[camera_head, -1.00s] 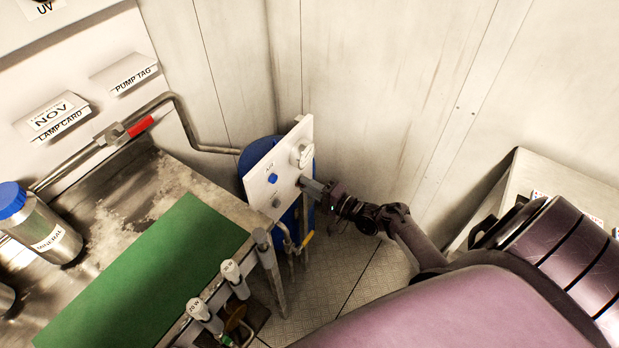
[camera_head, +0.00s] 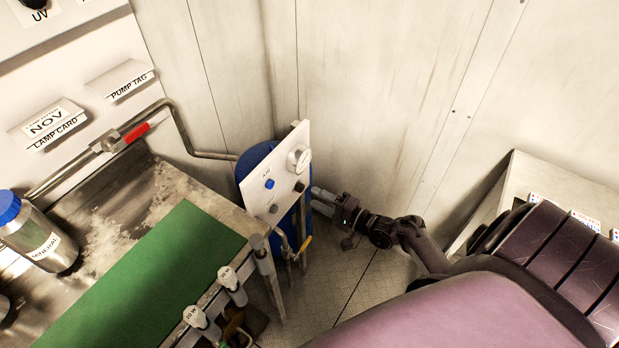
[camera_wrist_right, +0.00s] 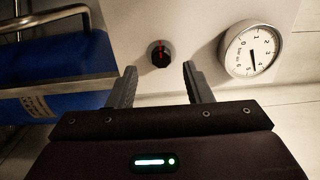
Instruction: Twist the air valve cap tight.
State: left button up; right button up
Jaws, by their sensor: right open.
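A white panel (camera_head: 284,160) stands upright in front of a blue tank (camera_head: 258,152). A blue round cap (camera_head: 269,184) sits beside the AIR label on it, with a grey round part (camera_head: 273,208) below. A black knob (camera_head: 299,186) is near the panel's right edge; in the right wrist view this knob (camera_wrist_right: 160,53) shows a red mark. My right gripper (camera_head: 316,199) is open and empty, its fingertips just short of the black knob and apart from it. In the right wrist view the fingers (camera_wrist_right: 159,72) flank the knob's line. My left gripper is out of view.
A dial gauge (camera_head: 299,160) is above the knob; its face (camera_wrist_right: 251,50) shows at the right in the wrist view. A bench with a green mat (camera_head: 150,275) fills the left.

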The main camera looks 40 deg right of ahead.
jog(key=v, duration=0.3)
jog(key=shift+s, duration=0.1)
dwell(0.4)
jog(key=s+a+f+n+g+h, duration=0.1)
jog(key=s+a+f+n+g, duration=0.2)
jog(key=f, duration=0.5)
jog(key=s+a+f+n+g+h, duration=0.1)
jog(key=s+a+f+n+g, duration=0.1)
jog(key=s+f, duration=0.45)
jog(key=s+a+f+n+g+h, duration=0.1)
jog(key=s+a+f+n+g, duration=0.15)
jog(key=f, duration=0.65)
jog(key=s+a+f+n+g+h, duration=0.2)
jog(key=s+f+n+g, duration=0.2)
jog(key=s, duration=0.7)
jog(key=s+a+f+n+g+h, duration=0.2)
jog(key=s+f, duration=0.5)
jog(key=s, duration=0.5)
jog(key=a+n+g, duration=0.1)
jog(key=n+g, duration=0.1)
jog(key=shift+s+f+n, duration=0.25)
jog(key=shift+f+n, duration=0.1)
jog(key=shift+f, duration=0.05)
